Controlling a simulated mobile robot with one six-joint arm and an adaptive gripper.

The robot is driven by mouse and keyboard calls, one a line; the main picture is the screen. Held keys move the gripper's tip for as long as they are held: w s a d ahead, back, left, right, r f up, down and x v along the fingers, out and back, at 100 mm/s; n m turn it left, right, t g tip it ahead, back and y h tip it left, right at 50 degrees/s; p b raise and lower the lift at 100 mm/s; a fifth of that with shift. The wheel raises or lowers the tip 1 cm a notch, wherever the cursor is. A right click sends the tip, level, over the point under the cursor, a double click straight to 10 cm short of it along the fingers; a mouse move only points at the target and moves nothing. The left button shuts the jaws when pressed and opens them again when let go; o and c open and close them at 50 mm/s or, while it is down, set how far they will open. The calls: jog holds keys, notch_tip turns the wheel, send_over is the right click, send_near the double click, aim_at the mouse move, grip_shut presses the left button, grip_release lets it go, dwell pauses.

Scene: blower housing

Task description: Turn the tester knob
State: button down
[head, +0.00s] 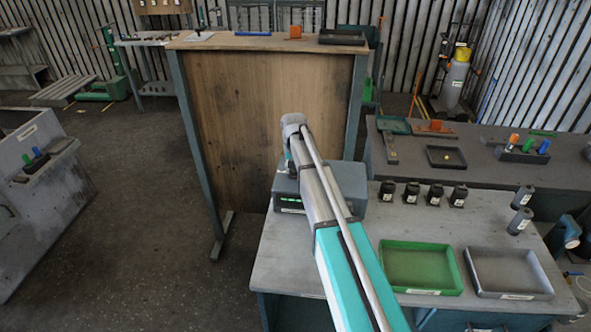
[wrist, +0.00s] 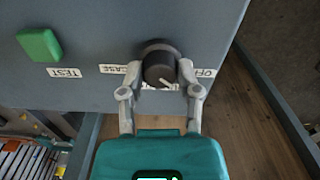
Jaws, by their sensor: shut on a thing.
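The tester (head: 286,192) is a grey box with a small green display on the left part of the worktable in the head view. Its panel (wrist: 95,88) fills the upper part of the wrist view. The black tester knob (wrist: 158,66) has a white pointer line and sits between the two fingers of my gripper (wrist: 158,78), which is shut on it. The pointer aims toward the lower right in the picture. A green button (wrist: 39,45) is left of the knob. My arm hides the gripper in the head view.
The worktable (head: 370,290) also holds a green tray (head: 420,268), a grey tray (head: 508,272) and several black parts (head: 435,194) at the back. A tall wooden-panelled bench (head: 270,110) stands behind the tester.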

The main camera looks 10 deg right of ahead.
jog(key=shift+s+n, duration=0.15)
jog(key=shift+n, duration=1.55)
jog(key=shift+c, duration=1.5)
grip_release()
jog(key=s+m, duration=0.1)
jog(key=s, duration=2.7)
jog(key=shift+s+d, duration=0.25)
jog(key=shift+s, duration=0.15)
